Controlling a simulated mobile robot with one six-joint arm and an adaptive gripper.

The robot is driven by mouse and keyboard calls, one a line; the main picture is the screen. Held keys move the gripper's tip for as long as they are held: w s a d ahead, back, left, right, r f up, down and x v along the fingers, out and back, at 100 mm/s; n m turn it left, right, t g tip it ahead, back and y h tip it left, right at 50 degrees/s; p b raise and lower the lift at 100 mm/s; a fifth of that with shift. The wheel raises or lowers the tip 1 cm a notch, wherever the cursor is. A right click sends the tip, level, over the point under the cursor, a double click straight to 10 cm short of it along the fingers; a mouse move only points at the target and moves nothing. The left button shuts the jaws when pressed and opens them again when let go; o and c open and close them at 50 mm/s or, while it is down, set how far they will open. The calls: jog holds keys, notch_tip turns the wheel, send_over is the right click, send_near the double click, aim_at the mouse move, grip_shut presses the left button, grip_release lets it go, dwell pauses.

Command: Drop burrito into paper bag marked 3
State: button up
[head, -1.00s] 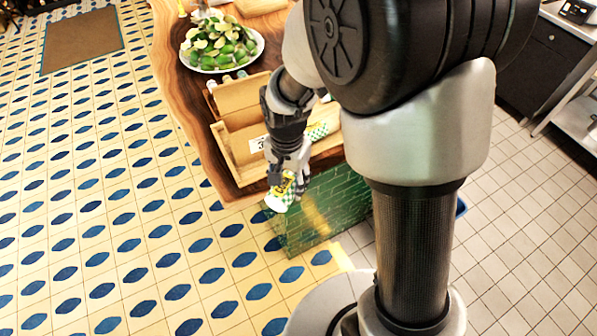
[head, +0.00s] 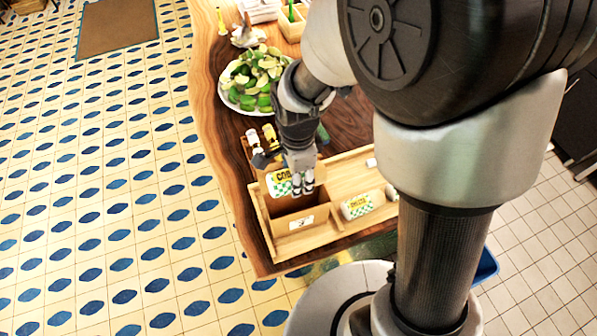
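My gripper (head: 301,187) is shut on a burrito (head: 279,183) in checked green-and-white wrap with a yellow label. It holds the burrito above the open mouth of a brown paper bag (head: 288,208), which stands in the left part of a wooden tray (head: 262,222). A white tag (head: 301,222) is on the bag's near side; its mark is too small to read now. The burrito's lower end and the gripper hide part of the bag's mouth, so I cannot tell whether the burrito is inside its rim.
Another wrapped burrito (head: 358,205) lies in the tray's right part, with a further one partly hidden by my arm. A plate of avocados or limes (head: 253,78) and small bottles (head: 262,136) stand behind. The tiled floor at left is clear.

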jog(key=shift+s+f+b, duration=0.35)
jog(key=shift+f, duration=0.1)
jog(key=shift+f+b, duration=0.3)
jog(key=shift+f, duration=0.1)
notch_tip(320, 180, down, 4)
jog(key=b, duration=0.3)
jog(key=shift+w, duration=0.15)
jog(key=o, duration=1.3)
jog(key=shift+o, duration=0.2)
